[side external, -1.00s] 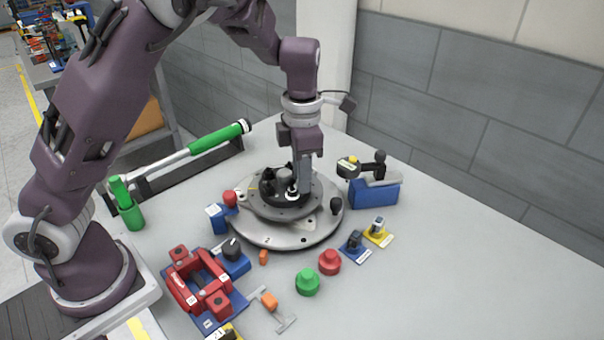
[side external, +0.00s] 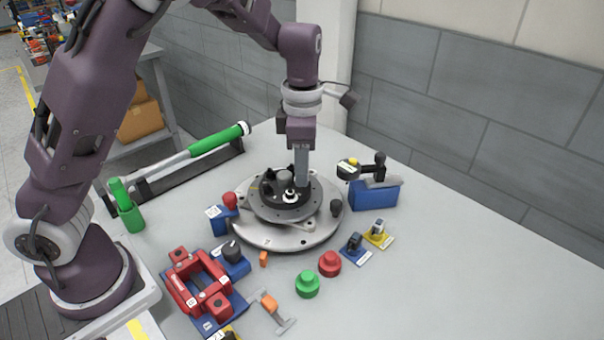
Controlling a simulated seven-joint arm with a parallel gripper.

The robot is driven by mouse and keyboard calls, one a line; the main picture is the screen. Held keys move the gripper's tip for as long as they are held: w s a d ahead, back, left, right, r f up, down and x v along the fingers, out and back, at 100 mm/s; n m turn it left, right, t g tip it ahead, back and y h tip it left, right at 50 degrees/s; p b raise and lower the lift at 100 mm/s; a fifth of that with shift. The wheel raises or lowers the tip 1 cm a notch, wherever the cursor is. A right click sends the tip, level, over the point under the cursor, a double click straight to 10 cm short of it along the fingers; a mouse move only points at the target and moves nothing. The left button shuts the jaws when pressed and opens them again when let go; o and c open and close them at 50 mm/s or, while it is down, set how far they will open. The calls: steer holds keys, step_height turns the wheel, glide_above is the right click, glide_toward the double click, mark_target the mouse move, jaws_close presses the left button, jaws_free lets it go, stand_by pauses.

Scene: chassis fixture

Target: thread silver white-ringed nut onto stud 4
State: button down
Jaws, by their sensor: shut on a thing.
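My gripper (side external: 300,183) points straight down over the right part of the dark hub on the round grey fixture (side external: 270,236). It is shut on the silver white-ringed nut, as far as the small view lets me tell. A small white ring with a dark centre (side external: 289,196) shows just below and left of the fingertips. The contact between jaws and nut is too small to make out. Stud 4 cannot be told apart from the other hub parts, and whether the nut touches it is unclear.
A red knob (side external: 230,199) and a dark knob (side external: 336,207) stand at the fixture's edge. A blue block (side external: 373,194) with a black-handled tool is to the right. Red (side external: 329,263) and green (side external: 307,284) knobs and a red frame (side external: 200,284) are in front. The right tabletop is clear.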

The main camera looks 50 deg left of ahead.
steer(key=shift+r, duration=0.35)
steer(key=shift+w+a, duration=0.3)
steer(key=shift+w, duration=0.2)
steer(key=shift+w+a, duration=0.25)
steer(key=shift+w, duration=0.2)
steer(key=shift+f, duration=0.2)
steer(key=shift+f, duration=0.25)
steer(key=shift+f, duration=0.2)
